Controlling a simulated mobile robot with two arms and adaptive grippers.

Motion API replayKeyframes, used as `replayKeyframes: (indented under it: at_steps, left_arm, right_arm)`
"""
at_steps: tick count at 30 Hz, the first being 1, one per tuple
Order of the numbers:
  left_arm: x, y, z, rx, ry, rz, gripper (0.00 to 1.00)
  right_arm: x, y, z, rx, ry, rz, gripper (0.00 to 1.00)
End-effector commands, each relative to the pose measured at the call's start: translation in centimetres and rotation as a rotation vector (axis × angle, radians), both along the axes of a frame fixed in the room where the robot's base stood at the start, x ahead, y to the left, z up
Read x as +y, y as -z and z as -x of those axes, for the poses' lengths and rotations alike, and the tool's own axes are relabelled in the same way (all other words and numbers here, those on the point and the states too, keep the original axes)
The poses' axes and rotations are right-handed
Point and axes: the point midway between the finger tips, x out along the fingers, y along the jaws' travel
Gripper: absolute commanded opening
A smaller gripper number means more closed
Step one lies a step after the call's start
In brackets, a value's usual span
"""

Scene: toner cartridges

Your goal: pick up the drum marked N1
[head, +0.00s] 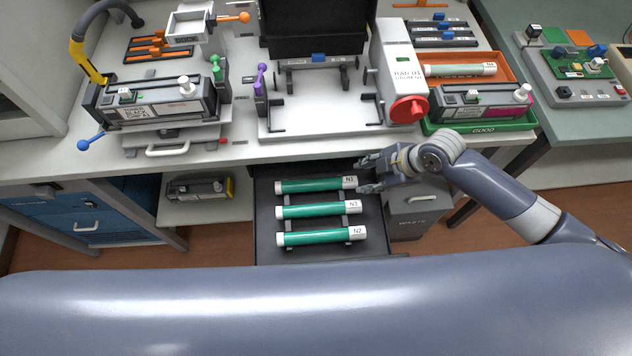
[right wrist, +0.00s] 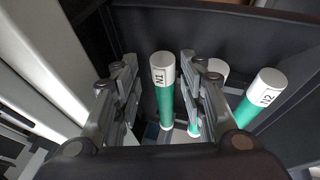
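The drum marked N1 (head: 308,185) is a green cylinder with white ends. It lies at the back of a row of three in the open dark drawer (head: 262,240). My right gripper (head: 367,175) is at the right, labelled end of this drum. In the right wrist view the N1 drum (right wrist: 164,95) shows between the two spread fingers, with gaps at the sides, so the gripper is open. The N3 drum (head: 309,211) lies in the middle, and the N2 drum (head: 312,237) at the front. My left gripper is out of view.
The worktop edge overhangs the drawer's back. A grey waste bin (head: 412,212) stands right of the drawer. On the worktop are a white fixture with a red knob (head: 408,109), a green tray (head: 484,129) and an orange tray (head: 463,59) holding another drum.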

Motion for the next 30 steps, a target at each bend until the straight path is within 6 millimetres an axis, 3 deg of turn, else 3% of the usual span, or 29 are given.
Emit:
replayKeyframes:
  at_steps: [9,19,24,30]
  left_arm:
    - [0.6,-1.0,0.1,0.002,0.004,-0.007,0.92]
    - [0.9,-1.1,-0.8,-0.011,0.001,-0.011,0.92]
    - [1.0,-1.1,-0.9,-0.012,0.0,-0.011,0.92]
    - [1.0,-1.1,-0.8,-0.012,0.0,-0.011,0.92]
  right_arm:
    - [1.6,3.6,-0.8,0.003,0.001,-0.001,0.38]
    - [1.7,4.2,-1.0,0.0,0.0,0.0,0.38]
    - [1.7,4.2,-1.0,0.0,0.0,0.0,0.01]
    - [1.8,4.1,-1.0,0.0,0.001,-0.001,0.01]
